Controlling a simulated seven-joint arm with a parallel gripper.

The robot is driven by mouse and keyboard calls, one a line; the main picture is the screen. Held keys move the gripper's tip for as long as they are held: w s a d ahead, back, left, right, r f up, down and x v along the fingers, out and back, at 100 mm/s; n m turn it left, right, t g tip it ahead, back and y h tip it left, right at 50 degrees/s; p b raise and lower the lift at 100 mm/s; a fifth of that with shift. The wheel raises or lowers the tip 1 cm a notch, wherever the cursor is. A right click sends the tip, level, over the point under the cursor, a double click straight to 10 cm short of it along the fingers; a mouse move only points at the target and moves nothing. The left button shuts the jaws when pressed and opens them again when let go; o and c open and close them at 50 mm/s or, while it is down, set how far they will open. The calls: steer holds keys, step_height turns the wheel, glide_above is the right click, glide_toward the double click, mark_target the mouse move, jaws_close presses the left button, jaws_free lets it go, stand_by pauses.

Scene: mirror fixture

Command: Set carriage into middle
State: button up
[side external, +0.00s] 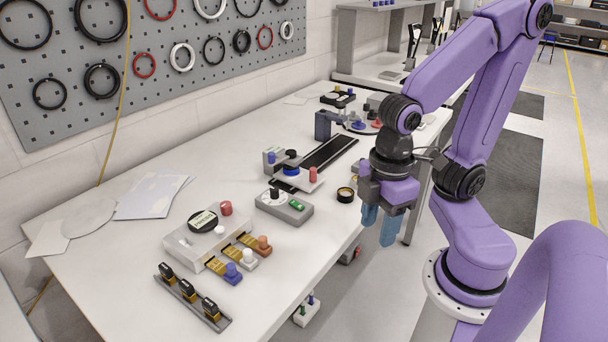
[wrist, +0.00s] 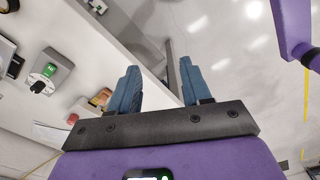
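What looks like the carriage (side external: 300,178) is a pale block with a blue-and-black knob and a red knob. It sits at the near end of a dark rail (side external: 330,154) that runs away along the table. A purple-grey upright block (side external: 323,125) stands by the far end of the rail. My gripper (side external: 380,226) has blue fingers pointing down, beyond the table's right edge and to the right of the carriage. The wrist view shows its fingers (wrist: 157,88) apart with nothing between them. I cannot make out the carriage in the wrist view.
A small dark round pot (side external: 345,195) is near the table edge. A white fixture (side external: 190,244) with coloured knobs is nearer.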

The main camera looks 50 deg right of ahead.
steer(key=w+r+m, duration=0.2)
steer(key=w+m, duration=0.2)
steer(key=w, duration=0.6)
steer(key=r+m, duration=0.2)
steer(key=m, duration=0.9)
glide_above(313, 168)
step_height(313, 168, down, 18)
steer(key=shift+r, duration=0.1)
jaws_close()
